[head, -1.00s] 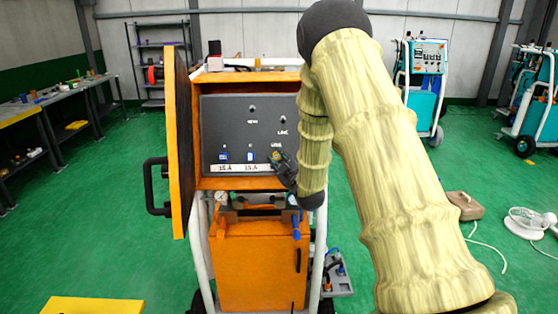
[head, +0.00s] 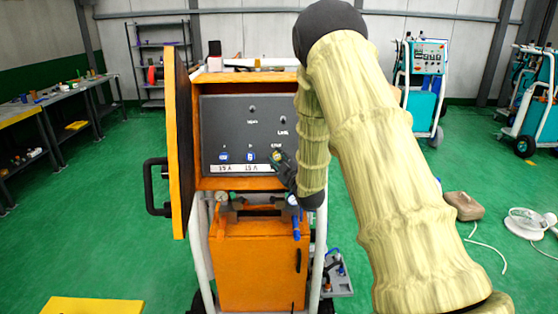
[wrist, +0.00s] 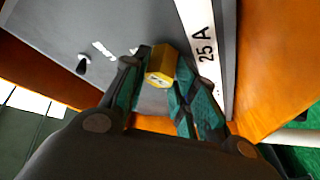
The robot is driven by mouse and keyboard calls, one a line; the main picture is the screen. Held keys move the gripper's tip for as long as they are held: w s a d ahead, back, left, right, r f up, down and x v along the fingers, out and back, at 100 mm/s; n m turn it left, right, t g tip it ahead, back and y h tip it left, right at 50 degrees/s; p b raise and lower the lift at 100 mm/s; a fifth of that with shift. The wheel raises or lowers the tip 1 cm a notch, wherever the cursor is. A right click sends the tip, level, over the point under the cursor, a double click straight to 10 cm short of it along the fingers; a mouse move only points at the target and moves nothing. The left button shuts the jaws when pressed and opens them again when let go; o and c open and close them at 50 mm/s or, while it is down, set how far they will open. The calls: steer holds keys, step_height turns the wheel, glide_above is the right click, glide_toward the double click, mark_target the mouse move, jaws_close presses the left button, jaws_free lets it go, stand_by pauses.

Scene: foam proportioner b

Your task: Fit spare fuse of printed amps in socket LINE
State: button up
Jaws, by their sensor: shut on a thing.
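My gripper (head: 279,160) is at the lower right of the dark grey panel (head: 235,125) in the orange cabinet. In the wrist view the gripper (wrist: 160,85) is shut on a yellow hexagonal fuse (wrist: 160,66), close to a white strip (wrist: 201,45) that reads 25 A. I cannot tell whether the fuse is seated in the panel or clear of it. Two blue fuses (head: 224,157) (head: 250,156) sit in the lower row, left of the gripper.
The open orange door (head: 176,145) stands at the left. Hoses and fittings (head: 255,204) lie below the panel.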

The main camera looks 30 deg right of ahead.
stand_by(0.3)
steer(key=o, duration=0.7)
steer(key=shift+o, duration=0.5)
steer(key=s+a+r, duration=0.2)
steer(key=s+a, duration=0.1)
steer(key=s, duration=0.2)
steer(key=shift+s+a+r, duration=0.2)
steer(key=shift+s+r, duration=0.05)
steer(key=shift+s, duration=0.05)
stand_by(0.6)
